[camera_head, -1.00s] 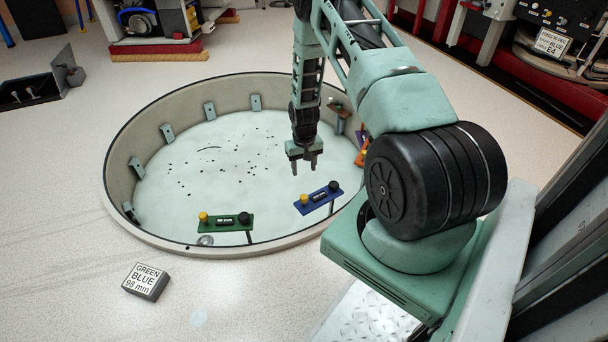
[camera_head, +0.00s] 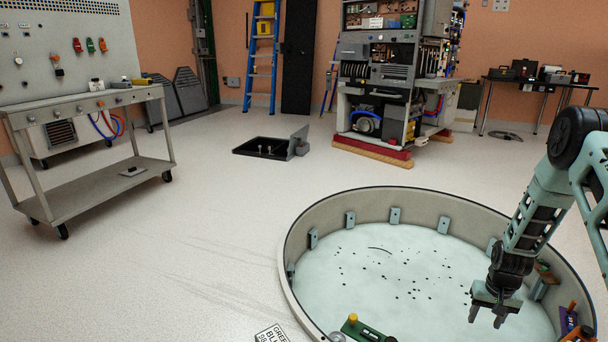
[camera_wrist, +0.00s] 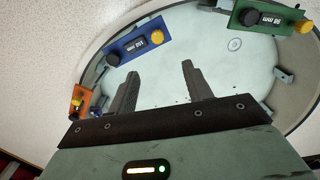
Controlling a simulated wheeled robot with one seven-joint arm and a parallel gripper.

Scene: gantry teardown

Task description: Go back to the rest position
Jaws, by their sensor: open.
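My gripper (camera_head: 487,316) hangs at the right of the head view, over the pale floor of the round pit (camera_head: 400,290). Its fingers point down, apart and empty. The wrist view shows both fingers (camera_wrist: 160,90) spread with nothing between them. Beyond them are a blue module (camera_wrist: 133,44) with a yellow knob and a green module (camera_wrist: 262,16) with a yellow knob. An orange module (camera_wrist: 78,100) is at the left of that view. In the head view the green module (camera_head: 365,332) is cut by the bottom edge.
A floor hatch with a raised lid (camera_head: 299,141) lies open behind the pit. A grey cart (camera_head: 90,190) stands at left, a machine rack (camera_head: 385,75) at the back. A label block (camera_head: 270,334) is on the floor by the pit. Open floor lies at left.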

